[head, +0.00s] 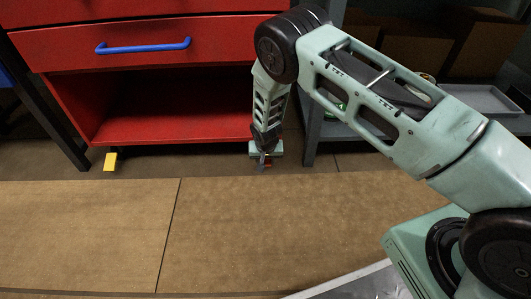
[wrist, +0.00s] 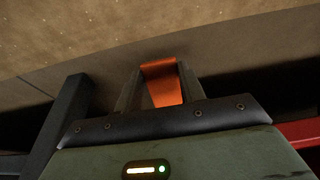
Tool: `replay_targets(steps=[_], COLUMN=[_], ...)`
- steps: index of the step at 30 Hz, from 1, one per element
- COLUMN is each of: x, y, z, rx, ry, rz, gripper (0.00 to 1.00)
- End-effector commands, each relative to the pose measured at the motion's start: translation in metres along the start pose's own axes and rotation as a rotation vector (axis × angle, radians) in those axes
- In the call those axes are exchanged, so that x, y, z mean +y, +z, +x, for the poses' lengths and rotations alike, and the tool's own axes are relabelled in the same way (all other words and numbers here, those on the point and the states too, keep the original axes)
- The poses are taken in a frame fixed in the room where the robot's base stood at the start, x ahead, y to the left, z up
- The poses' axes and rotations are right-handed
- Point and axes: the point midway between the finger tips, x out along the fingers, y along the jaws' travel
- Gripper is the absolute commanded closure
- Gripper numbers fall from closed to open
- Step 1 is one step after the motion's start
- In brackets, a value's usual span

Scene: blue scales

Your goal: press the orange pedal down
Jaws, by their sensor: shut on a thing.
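The orange pedal (wrist: 162,82) shows in the wrist view between the two fingers of my gripper (wrist: 159,88), which are shut on it. In the head view my gripper (head: 263,158) points down near the floor, at the lower right of the red cabinet. Only a small orange bit of the pedal (head: 262,168) shows there, at the fingertips. The gripper hides most of it, and I cannot tell how far down it is pressed.
The red cabinet (head: 140,35) has a blue drawer handle (head: 143,46) and an open lower bay. A yellow pedal-like piece (head: 110,161) is below its left side. A grey shelf post (head: 318,125) stands close right of my gripper. The brown floor (head: 250,230) in front is clear.

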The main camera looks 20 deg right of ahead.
Motion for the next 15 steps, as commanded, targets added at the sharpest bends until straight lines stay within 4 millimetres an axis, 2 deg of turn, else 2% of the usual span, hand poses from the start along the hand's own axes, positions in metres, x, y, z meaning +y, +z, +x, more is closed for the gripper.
replay_targets(steps=[1, 6, 15], x=[-0.0008, -0.0001, 0.0002], y=[0.0049, 0.0053, 0.0043], z=[0.0016, 0.0068, 0.0078], rx=[0.027, 0.102, 0.117], ry=[0.003, 0.001, -0.001], rz=[-0.006, -0.004, 0.000], gripper=[1.00, 1.00, 1.00])
